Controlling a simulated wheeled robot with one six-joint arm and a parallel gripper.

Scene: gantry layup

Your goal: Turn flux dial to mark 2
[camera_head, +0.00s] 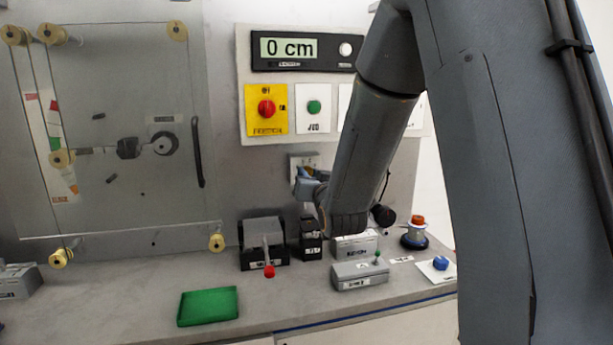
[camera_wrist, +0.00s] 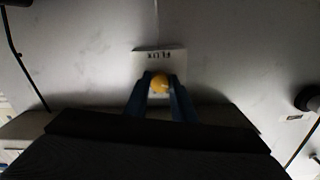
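The flux dial (camera_wrist: 160,83) is a round yellow knob on a pale plate marked FLUX (camera_wrist: 145,62). In the head view the plate (camera_head: 303,161) is on the grey wall, and my gripper and forearm hide most of it. My gripper (camera_wrist: 160,90) has its two blue fingers on either side of the dial, with the fingertips close to its sides. I cannot tell whether they touch it. In the head view my gripper (camera_head: 308,184) is in front of the plate. The dial's marks and pointer cannot be made out.
Below are a black box with a red-tipped lever (camera_head: 268,270), a grey box with a green-tipped lever (camera_head: 360,273) and a green tray (camera_head: 208,306). Above are a display reading 0 cm (camera_head: 288,48), a red knob (camera_head: 266,109) and a green button (camera_head: 314,106).

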